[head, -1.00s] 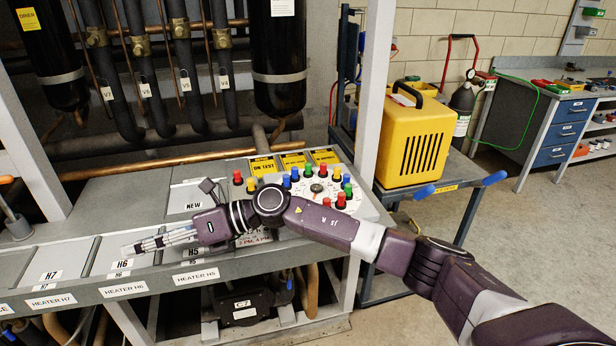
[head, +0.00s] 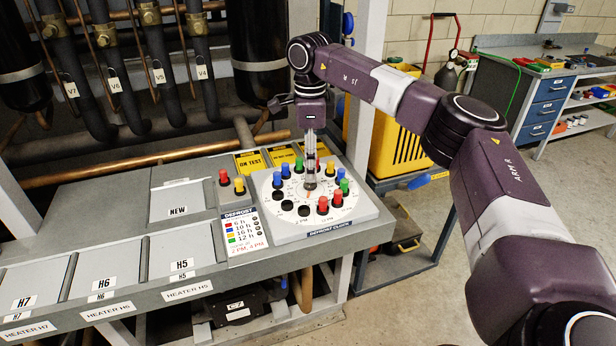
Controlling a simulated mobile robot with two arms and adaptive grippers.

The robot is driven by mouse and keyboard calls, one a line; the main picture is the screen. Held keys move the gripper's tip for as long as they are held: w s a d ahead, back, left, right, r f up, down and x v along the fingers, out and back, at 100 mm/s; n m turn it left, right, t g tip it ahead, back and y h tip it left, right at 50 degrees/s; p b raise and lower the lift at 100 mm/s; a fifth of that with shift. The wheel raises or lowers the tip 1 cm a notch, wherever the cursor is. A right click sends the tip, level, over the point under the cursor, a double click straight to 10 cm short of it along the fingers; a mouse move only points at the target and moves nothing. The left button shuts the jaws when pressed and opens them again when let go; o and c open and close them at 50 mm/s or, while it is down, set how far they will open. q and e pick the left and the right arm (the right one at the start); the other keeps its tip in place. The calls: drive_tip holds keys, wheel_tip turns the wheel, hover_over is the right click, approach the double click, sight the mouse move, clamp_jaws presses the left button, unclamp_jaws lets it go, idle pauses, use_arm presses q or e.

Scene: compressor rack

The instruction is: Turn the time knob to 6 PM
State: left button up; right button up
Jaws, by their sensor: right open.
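The defrost clock (head: 292,221) is a round pale dial on the bench's right end, ringed by red, blue, green and yellow pegs and some dark empty holes. Its time knob (head: 310,186) is a small grey piece at the dial's centre, mostly hidden by my fingers. My right gripper (head: 310,178) points straight down over the centre of the dial, its open fingers at the knob. I cannot tell whether they touch it. The knob's pointer and the hour it shows cannot be read. My left gripper is not in view.
Yellow test labels (head: 250,162) lie behind. A yellow machine (head: 388,152) stands on a cart to the right.

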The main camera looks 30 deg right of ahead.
sight(310, 184)
drive_tip(key=f, duration=0.3)
drive_tip(key=shift+s+f+p, duration=0.2)
drive_tip(key=shift+f+p, duration=0.15)
drive_tip(key=shift+w+f, duration=0.1)
drive_tip(key=shift+f, duration=0.45)
drive_tip(key=shift+c, duration=0.3)
clamp_jaws()
drive_tip(key=shift+m, duration=0.4)
